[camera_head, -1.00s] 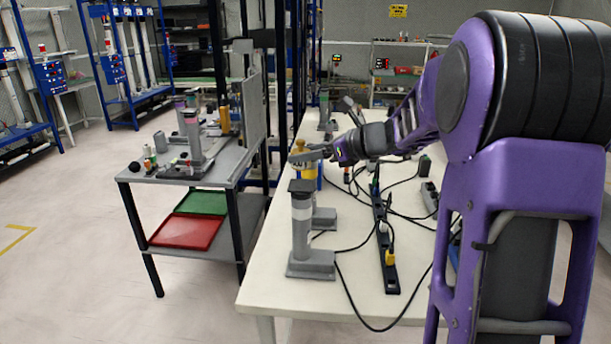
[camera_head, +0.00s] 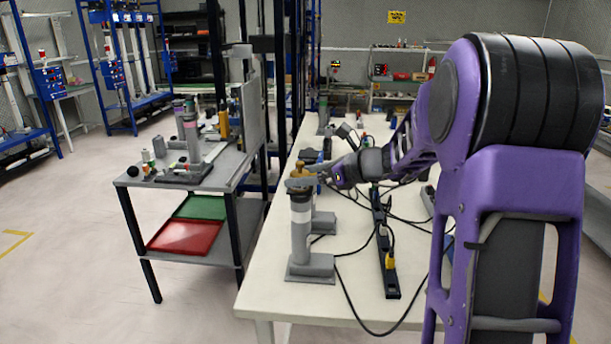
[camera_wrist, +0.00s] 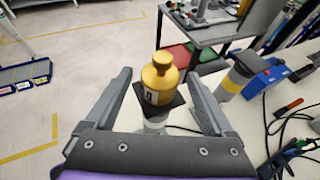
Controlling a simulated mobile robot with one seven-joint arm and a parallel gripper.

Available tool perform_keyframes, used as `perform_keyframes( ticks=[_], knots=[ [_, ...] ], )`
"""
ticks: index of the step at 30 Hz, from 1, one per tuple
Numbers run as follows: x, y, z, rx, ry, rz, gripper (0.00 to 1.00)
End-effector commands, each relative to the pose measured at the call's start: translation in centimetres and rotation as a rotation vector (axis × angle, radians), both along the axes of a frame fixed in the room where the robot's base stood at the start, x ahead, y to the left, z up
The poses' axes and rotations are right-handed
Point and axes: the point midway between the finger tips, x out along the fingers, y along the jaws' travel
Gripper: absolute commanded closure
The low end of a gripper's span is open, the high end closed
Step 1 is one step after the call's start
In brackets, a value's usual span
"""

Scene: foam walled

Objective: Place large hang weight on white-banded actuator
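The large hang weight (camera_wrist: 160,82), a brass-coloured cylinder with a narrow knob on top, is upright on the dark square top plate of the white-banded actuator (camera_head: 301,217). The weight also shows at the top of that actuator in the head view (camera_head: 299,171). My gripper (camera_wrist: 160,76) is open around the weight, with one finger on each side. A small gap shows between each finger and the weight in the wrist view.
A yellow-banded actuator (camera_wrist: 233,82) stands just behind. A power strip (camera_head: 386,255) and loose black cables lie to the right on the white table (camera_head: 285,297). A grey side table (camera_head: 225,170) with other actuators and small weights stands to the left.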

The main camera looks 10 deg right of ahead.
Motion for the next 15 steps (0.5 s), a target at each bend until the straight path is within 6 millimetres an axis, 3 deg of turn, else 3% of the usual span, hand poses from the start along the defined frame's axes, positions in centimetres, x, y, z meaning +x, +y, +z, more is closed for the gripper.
perform_keyframes(
  ticks=[7, 15],
  knots=[
    [-0.1, -0.1, 0.4, 0.0, 0.0, -0.001, 0.12],
    [-3.1, -3.3, 2.3, -0.002, -0.002, -0.004, 0.12]
  ],
)
